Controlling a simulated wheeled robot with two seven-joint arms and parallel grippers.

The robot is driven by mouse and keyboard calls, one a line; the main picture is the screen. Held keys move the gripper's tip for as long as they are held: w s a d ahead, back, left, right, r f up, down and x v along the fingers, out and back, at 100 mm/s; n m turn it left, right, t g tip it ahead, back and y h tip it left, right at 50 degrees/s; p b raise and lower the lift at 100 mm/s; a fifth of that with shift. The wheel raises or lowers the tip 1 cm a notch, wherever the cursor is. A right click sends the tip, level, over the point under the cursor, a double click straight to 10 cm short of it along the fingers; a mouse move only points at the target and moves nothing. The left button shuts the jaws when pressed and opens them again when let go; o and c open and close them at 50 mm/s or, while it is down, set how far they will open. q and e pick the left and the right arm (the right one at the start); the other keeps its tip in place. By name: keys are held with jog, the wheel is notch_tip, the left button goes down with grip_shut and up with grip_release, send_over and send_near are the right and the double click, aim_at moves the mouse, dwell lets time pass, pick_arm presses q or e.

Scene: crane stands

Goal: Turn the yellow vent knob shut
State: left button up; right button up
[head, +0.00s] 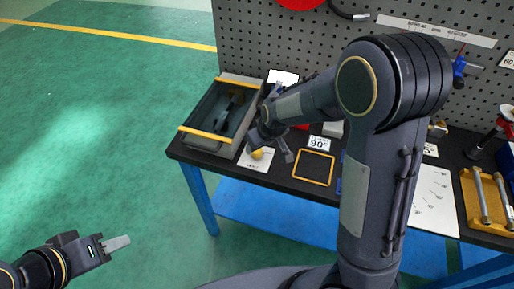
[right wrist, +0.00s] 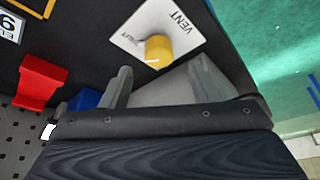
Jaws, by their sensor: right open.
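The yellow vent knob (head: 257,154) sits on a white plate (head: 250,163) at the bench's front left edge. In the right wrist view the knob (right wrist: 158,49) shows a pale line on its side, and its plate (right wrist: 140,22) reads VENT, with smaller blurred lettering nearby. My right gripper (right wrist: 160,68) is open, its fingers spread to either side of the knob in the picture; I see no contact. In the head view the right gripper (head: 270,148) is close by the knob, partly hidden by its own arm. My left gripper (head: 117,243) is over the floor, far from the bench, seen edge-on.
A grey crate with yellow rims (head: 212,142) stands left of the knob. A yellow-edged black square (head: 314,167) and a 90° card (head: 319,143) lie to the right. A red part (right wrist: 40,86) is near the gripper. The pegboard (head: 240,40) stands behind.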

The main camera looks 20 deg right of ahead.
aim_at(256, 153)
jog(key=shift+x, duration=2.15)
jog(key=shift+d, duration=0.1)
jog(key=c, duration=1)
jog(key=shift+s+r+m+p, duration=0.1)
jog(key=shift+m+p, duration=0.4)
jog(key=shift+m+h, duration=0.3)
jog(key=o, duration=1)
